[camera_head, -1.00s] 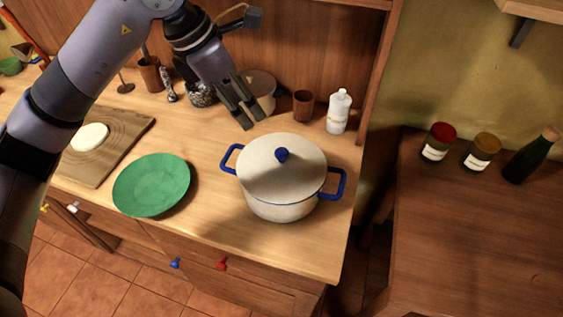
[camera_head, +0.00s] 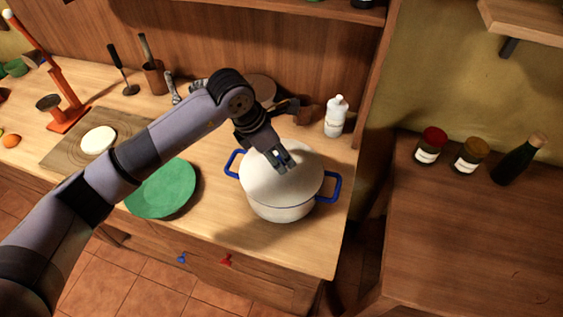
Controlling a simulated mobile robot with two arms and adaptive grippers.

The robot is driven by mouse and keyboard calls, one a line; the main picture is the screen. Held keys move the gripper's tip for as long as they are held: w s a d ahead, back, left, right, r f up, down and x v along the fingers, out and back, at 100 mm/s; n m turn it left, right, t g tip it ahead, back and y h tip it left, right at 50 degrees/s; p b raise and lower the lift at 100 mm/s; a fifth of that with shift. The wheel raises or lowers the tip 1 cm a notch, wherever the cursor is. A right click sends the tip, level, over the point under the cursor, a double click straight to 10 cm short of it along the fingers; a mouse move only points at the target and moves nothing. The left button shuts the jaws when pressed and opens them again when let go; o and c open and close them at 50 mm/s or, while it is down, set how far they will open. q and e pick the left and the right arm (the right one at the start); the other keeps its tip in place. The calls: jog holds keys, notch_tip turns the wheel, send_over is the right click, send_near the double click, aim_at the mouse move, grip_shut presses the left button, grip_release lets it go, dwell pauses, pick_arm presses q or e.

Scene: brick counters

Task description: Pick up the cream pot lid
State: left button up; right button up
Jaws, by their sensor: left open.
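The cream pot lid (camera_head: 290,187) sits on the cream pot (camera_head: 282,212), which has blue side handles and a blue rim line. The pot stands on the wooden counter near its right end. My left gripper (camera_head: 281,167) is over the lid's middle, pointing down, with its fingers open. The lid's blue knob is hidden behind or between the fingers. I cannot tell whether the fingers touch it. My right gripper is not in view.
A green plate (camera_head: 162,190) lies left of the pot, partly under my left arm. A white bottle (camera_head: 336,117) stands behind the pot to the right. A cutting board (camera_head: 66,150) is farther left. Jars stand on the right-hand counter (camera_head: 470,230).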

pick_arm(q)
jog(key=shift+x, duration=0.85)
jog(key=shift+c, duration=0.3)
grip_shut()
